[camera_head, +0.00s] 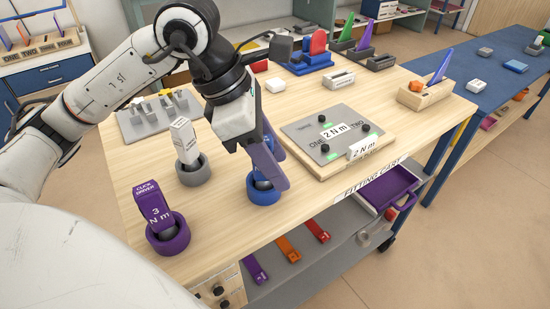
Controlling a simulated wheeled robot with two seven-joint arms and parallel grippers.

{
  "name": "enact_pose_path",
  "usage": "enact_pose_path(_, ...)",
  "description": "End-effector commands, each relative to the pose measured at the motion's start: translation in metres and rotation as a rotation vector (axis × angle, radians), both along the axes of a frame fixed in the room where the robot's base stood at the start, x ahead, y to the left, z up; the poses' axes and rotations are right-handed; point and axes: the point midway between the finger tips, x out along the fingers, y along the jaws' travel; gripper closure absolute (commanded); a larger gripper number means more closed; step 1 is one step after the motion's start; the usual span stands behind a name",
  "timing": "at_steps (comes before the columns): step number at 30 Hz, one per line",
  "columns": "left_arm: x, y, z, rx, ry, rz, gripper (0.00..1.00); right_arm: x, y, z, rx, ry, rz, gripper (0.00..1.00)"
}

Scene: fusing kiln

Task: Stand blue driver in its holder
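The blue holder (263,195) is a ring-shaped cup on the cart's wooden top. My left gripper (268,172) points down over it, with one long slate-coloured finger in front. Bright blue parts of the blue driver (274,148) show behind this finger, above the holder. The finger hides most of the driver and the other finger. I cannot tell how deep the driver sits or whether the fingers press on it. My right gripper is not in view.
A purple driver (153,204) stands in a purple holder (169,236), and a white driver (184,141) in a grey holder (194,174). A grey panel (331,131) on a wooden board lies to the right. Racks stand behind; an open purple drawer (386,188) is below right.

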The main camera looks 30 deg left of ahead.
Motion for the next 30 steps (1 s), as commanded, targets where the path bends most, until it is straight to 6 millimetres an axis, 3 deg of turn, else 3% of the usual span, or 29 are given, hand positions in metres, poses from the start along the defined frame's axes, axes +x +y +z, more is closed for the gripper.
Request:
enact_pose_path(11,0.000,0.000,0.000,0.000,0.001,0.000,0.58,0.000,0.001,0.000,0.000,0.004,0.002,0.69)
enact_pose_path(13,0.000,0.000,0.000,0.000,0.001,0.000,0.58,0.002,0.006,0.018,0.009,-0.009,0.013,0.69)
enact_pose_path(24,-0.018,0.025,0.073,0.001,-0.004,0.004,0.58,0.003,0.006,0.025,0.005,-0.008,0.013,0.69)
enact_pose_path(30,-0.024,0.032,0.092,0.001,-0.001,0.000,0.58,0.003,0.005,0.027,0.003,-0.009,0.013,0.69)
